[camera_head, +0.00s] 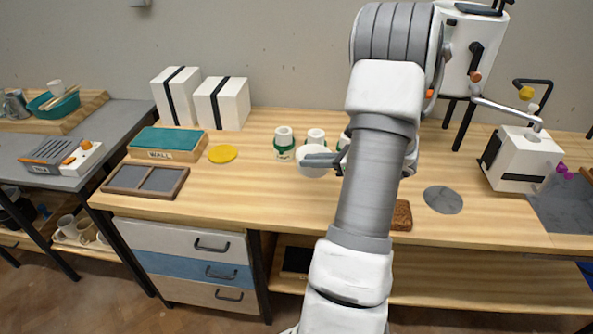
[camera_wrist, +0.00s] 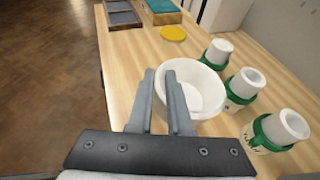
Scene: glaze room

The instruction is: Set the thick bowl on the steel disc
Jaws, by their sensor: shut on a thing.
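The thick bowl is white and round (camera_head: 312,168), left of my forearm in the head view; it also shows in the wrist view (camera_wrist: 207,88). My gripper (camera_wrist: 163,75) is shut on the bowl's near left wall, one finger inside and one outside. The bowl looks upright; I cannot tell whether it clears the table. The steel disc (camera_head: 443,200) is a flat grey round on the wooden table, right of my arm, with nothing on it. It is out of the wrist view.
White-topped jars with green collars (camera_head: 284,144) stand close beside the bowl; they also show in the wrist view (camera_wrist: 244,86). A yellow disc (camera_head: 222,153) and a two-part grey tray (camera_head: 145,181) lie left. A brown block (camera_head: 401,214) and white machine (camera_head: 524,158) flank the disc.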

